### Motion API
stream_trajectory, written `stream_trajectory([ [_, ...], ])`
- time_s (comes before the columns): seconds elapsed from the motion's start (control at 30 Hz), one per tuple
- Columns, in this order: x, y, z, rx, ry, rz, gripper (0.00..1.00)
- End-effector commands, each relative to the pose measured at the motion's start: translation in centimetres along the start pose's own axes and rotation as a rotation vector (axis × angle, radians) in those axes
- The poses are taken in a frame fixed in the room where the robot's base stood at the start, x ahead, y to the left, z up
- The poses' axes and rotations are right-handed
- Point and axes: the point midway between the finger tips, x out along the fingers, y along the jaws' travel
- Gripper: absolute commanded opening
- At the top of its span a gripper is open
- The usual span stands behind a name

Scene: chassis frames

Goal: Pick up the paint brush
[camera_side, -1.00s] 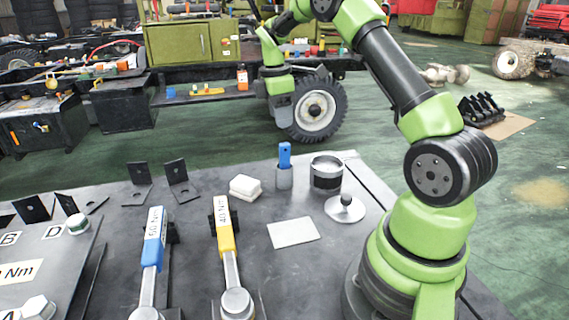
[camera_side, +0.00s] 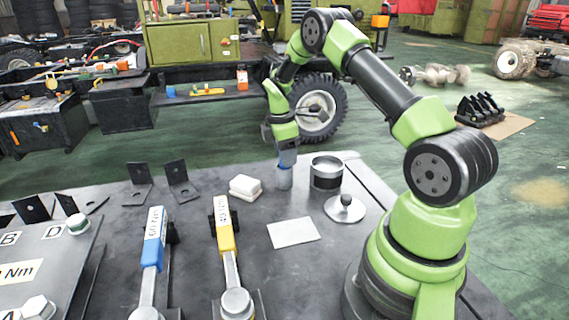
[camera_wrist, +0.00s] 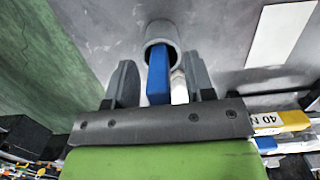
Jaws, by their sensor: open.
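The paint brush (camera_wrist: 158,78) shows its blue handle in the wrist view, sticking out of a grey cylindrical holder (camera_wrist: 161,35). In the side view the holder (camera_side: 284,178) stands on the table, and my gripper (camera_side: 286,152) is directly over it, hiding most of the brush. In the wrist view my gripper (camera_wrist: 160,88) is open, with one finger on each side of the blue handle. A gap shows between the left finger and the handle. The brush's lower end is hidden inside the holder.
A metal can (camera_side: 326,175) stands just right of the holder, with its lid (camera_side: 345,208) in front. White blocks (camera_side: 245,187) lie to the left. A flat pale card (camera_side: 293,232) and two torque wrenches, blue (camera_side: 153,250) and yellow (camera_side: 225,236), lie nearer.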

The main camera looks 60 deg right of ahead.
Motion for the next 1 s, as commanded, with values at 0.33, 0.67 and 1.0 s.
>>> stream_trajectory([
  [0.33,-0.1,0.0,0.0,0.0,0.0,0.0,0.0],
  [0.67,-0.7,0.1,0.1,0.0,0.001,0.003,0.0],
  [1.0,-7.3,0.1,0.8,0.002,0.0,0.006,0.0],
])
